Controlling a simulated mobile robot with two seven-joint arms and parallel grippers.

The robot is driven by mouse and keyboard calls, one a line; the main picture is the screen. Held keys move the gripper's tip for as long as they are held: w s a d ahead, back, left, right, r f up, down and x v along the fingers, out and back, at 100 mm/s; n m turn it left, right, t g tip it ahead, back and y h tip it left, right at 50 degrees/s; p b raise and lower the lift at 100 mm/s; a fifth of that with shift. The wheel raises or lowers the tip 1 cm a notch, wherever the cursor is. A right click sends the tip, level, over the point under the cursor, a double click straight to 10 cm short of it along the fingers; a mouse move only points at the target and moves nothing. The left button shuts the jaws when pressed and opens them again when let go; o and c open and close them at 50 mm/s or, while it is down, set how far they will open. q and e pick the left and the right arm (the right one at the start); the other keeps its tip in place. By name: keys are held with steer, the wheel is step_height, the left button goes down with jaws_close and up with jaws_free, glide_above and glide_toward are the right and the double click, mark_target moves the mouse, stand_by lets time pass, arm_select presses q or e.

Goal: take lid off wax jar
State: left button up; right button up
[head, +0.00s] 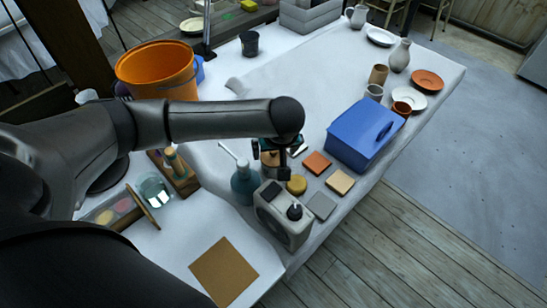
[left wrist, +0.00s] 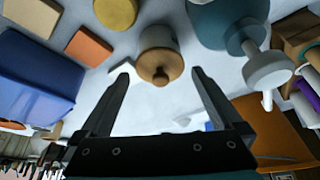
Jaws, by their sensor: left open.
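The lid sits on the jar in the left wrist view. In the head view the jar (head: 269,163) is partly hidden by my left gripper (head: 279,147). My left gripper also shows in the left wrist view (left wrist: 161,74), open and empty. Its fingers are spread to either side of the lid in that picture, and I see no contact. My right gripper is not in view.
A teal pump bottle (head: 245,185) stands close left of the jar, a grey-white device (head: 284,222) in front. A yellow round piece (head: 296,185), several tiles (head: 340,182) and a blue box (head: 363,137) lie right. An orange bucket (head: 157,72) stands behind my arm.

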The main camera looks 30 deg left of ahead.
mark_target(274, 154)
arm_select(q)
steer(key=x, duration=0.2)
steer(key=shift+f, duration=0.3)
steer(key=c, duration=1.1)
steer(key=shift+o, duration=0.2)
steer(key=shift+r, duration=0.15)
